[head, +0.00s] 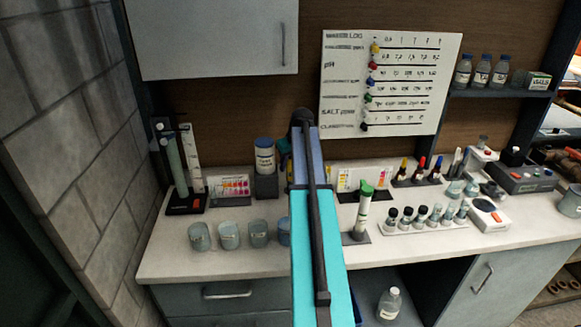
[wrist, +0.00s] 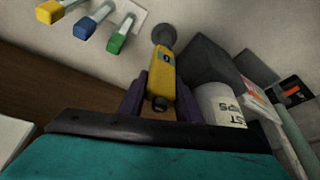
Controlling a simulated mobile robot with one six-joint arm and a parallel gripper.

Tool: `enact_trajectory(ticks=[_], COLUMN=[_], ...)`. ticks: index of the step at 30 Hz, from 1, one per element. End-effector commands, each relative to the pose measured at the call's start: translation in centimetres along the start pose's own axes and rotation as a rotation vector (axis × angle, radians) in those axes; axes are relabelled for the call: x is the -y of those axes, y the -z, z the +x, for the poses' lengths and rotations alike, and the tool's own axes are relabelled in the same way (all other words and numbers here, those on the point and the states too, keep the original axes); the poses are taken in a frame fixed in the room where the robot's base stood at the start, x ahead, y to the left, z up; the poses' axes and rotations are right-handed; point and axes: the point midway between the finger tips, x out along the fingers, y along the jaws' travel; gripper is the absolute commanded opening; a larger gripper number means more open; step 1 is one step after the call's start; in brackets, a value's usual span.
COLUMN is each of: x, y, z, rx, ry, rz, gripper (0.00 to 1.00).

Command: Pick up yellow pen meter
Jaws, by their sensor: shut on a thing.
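The yellow pen meter (wrist: 161,77) is in the wrist view, near the middle, with a dark round end at the top and a dark tip toward me. My gripper (wrist: 162,98) has its two purple fingers on either side of it, shut on its body.
A white test-strip jar (wrist: 219,104) is close beside the gripper; it also shows in the head view (head: 265,158). Yellow, blue and green-ended items (wrist: 88,24) are nearby. Grey cups (head: 229,235) line the counter front; a vial rack (head: 425,222) is to the right.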

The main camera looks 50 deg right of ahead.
Motion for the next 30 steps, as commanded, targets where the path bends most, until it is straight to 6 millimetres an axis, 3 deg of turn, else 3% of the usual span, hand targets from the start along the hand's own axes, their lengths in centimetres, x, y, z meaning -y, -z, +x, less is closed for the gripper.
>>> enact_trajectory(ticks=[8, 21, 30], x=[-0.1, -0.1, 0.0], y=[0.9, 3.1, 3.7], z=[-2.0, -7.2, -8.9], rx=[-0.002, -0.002, -0.001], ry=[-0.001, -0.001, -0.001], rz=[0.0, 0.0, 0.0], gripper=[0.07, 0.07, 0.07])
